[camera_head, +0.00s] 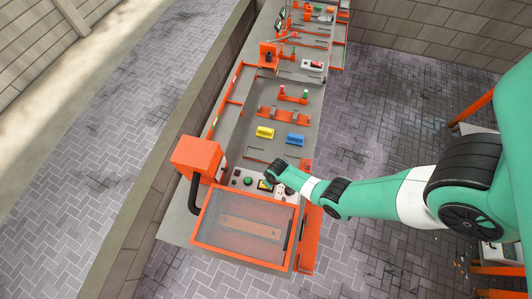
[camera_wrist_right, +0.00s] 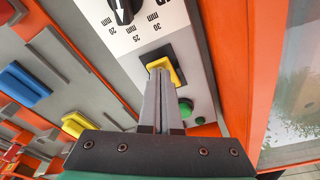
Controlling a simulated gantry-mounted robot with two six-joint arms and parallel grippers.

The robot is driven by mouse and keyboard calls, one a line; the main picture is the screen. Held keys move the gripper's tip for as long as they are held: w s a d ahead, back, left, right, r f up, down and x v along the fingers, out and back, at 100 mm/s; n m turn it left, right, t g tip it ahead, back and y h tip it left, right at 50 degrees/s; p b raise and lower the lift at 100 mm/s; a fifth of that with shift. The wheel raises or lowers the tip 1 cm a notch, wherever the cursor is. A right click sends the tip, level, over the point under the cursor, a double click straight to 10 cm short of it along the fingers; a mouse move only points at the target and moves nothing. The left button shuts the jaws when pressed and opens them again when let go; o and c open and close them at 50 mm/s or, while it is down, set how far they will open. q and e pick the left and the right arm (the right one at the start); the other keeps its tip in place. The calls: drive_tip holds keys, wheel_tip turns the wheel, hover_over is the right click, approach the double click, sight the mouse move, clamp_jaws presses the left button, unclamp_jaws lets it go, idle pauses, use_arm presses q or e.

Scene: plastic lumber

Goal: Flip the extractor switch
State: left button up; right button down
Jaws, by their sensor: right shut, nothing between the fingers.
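The likely extractor switch is a yellow rocker (camera_wrist_right: 178,71) in a square black housing on a light control panel (camera_wrist_right: 203,75). It also shows, small, in the head view (camera_head: 263,185). My right gripper (camera_wrist_right: 160,73) is shut and empty. Its fingertips overlap the lower left part of the yellow rocker in the wrist view; I cannot tell whether they touch it. In the head view my right gripper (camera_head: 267,181) is over the panel, and its fingertips are hard to make out. My left gripper is not in view.
On the panel, a black rotary knob (camera_wrist_right: 124,10) with mm marks is on one side of the switch and a green button (camera_wrist_right: 185,105) on the other. An orange-framed clear cover (camera_head: 243,226) is close by. Yellow (camera_head: 265,132) and blue (camera_head: 295,140) blocks lie farther along the bench.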

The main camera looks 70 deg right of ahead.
drive_tip(key=shift+f+b, duration=0.4)
drive_tip(key=shift+f, duration=0.1)
drive_tip(key=shift+r, duration=0.1)
idle(0.3)
